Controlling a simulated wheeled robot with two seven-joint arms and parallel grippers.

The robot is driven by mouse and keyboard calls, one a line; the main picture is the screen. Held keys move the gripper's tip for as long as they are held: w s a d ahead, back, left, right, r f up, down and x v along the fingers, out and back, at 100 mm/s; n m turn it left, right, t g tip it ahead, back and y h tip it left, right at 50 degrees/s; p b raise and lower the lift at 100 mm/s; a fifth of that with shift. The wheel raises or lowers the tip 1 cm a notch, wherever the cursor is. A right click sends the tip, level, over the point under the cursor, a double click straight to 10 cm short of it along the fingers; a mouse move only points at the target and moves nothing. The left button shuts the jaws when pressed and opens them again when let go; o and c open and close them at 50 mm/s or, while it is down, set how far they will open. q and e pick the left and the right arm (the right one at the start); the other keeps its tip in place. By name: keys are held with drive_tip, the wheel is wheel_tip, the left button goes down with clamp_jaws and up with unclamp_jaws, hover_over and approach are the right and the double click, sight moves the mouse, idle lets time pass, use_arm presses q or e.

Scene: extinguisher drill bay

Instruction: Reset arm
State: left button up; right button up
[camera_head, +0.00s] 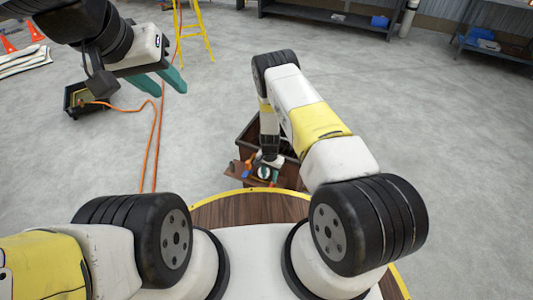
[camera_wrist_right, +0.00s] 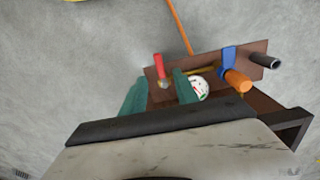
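My left gripper (camera_head: 160,84) hangs in the air at the upper left of the head view. Its two teal fingers are apart with nothing between them. My right arm reaches forward and down to a brown crate (camera_head: 237,152). In the right wrist view my right gripper (camera_wrist_right: 160,92) has its teal fingers apart, over a brown board (camera_wrist_right: 262,50). A red-handled piece (camera_wrist_right: 161,68) shows in the gap between the fingers, and a white round gauge (camera_wrist_right: 200,88) is just right of the right finger. Whether either finger touches anything is unclear.
On the board are a blue piece (camera_wrist_right: 228,60), an orange piece (camera_wrist_right: 238,80) and a dark tube (camera_wrist_right: 264,61). An orange hose (camera_head: 156,140) runs along the floor. A black box (camera_head: 74,98), a yellow ladder (camera_head: 193,30) and shelving (camera_head: 340,18) stand farther off. Grey floor is open at right.

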idle(0.3)
drive_tip(key=w+r+t+y, duration=0.1)
drive_tip(key=w+r, duration=0.2)
drive_tip(key=r, duration=0.9)
drive_tip(key=w+r, duration=0.3)
drive_tip(key=r, duration=0.8)
drive_tip(key=s+d+r+n+t+y, duration=0.1)
drive_tip(key=s+r, duration=0.1)
drive_tip(key=r, duration=0.7)
drive_tip(key=s+r+n+t, duration=0.1)
drive_tip(key=s+r, duration=0.1)
drive_tip(key=r, duration=0.8)
drive_tip(key=s+d+r+n+t, duration=0.1)
drive_tip(key=s+r, duration=0.5)
drive_tip(key=r, duration=0.2)
drive_tip(key=s+d+r+n, duration=0.1)
drive_tip(key=s+d+r, duration=0.1)
drive_tip(key=s+r, duration=0.5)
drive_tip(key=s+d+r+n+t, duration=0.1)
drive_tip(key=s+r, duration=0.2)
drive_tip(key=s, duration=0.5)
drive_tip(key=s+d+r+n+t, duration=0.1)
drive_tip(key=s+r, duration=0.2)
drive_tip(key=s, duration=0.5)
drive_tip(key=shift+d+r+n, duration=0.2)
drive_tip(key=shift+r+n, duration=0.1)
drive_tip(key=shift+n, duration=0.1)
